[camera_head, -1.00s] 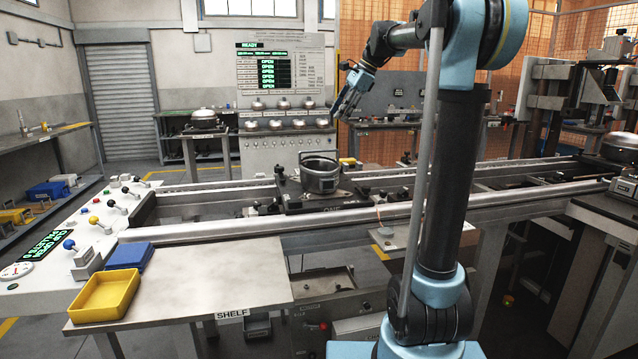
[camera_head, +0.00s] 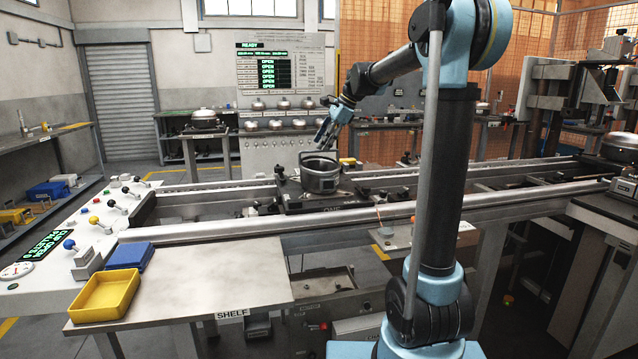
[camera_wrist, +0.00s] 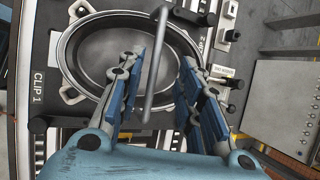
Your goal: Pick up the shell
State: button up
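The shell (camera_head: 320,181) is a grey, open-topped metal pot with a thin bail handle over it. It sits upright on a pallet (camera_head: 291,206) on the conveyor rails. In the wrist view the shell (camera_wrist: 88,62) shows from above as an oval bowl, with its bar handle (camera_wrist: 155,65) crossing over it. My gripper (camera_head: 327,137) is above the shell in the head view. In the wrist view my gripper (camera_wrist: 160,78) is open, its two blue-padded fingers apart, with the handle bar between them in the picture. I cannot tell the height gap to the handle.
The wrist view shows a "CLIP 1" label (camera_wrist: 39,88) and dark knobs on the pallet beside the shell. Conveyor rails (camera_head: 210,229) run left to right. A yellow tray (camera_head: 104,295) and a blue tray (camera_head: 131,257) lie on the front shelf (camera_head: 215,288).

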aim_at(319, 151)
jog(key=shift+s+d+x, duration=0.1)
jog(key=shift+d+x, duration=0.05)
jog(key=shift+x, duration=1)
jog(key=shift+s+d+x, duration=0.1)
jog(key=shift+x, duration=1.1)
jog(key=shift+f, duration=0.2)
jog(key=shift+c, duration=0.3)
grip_shut()
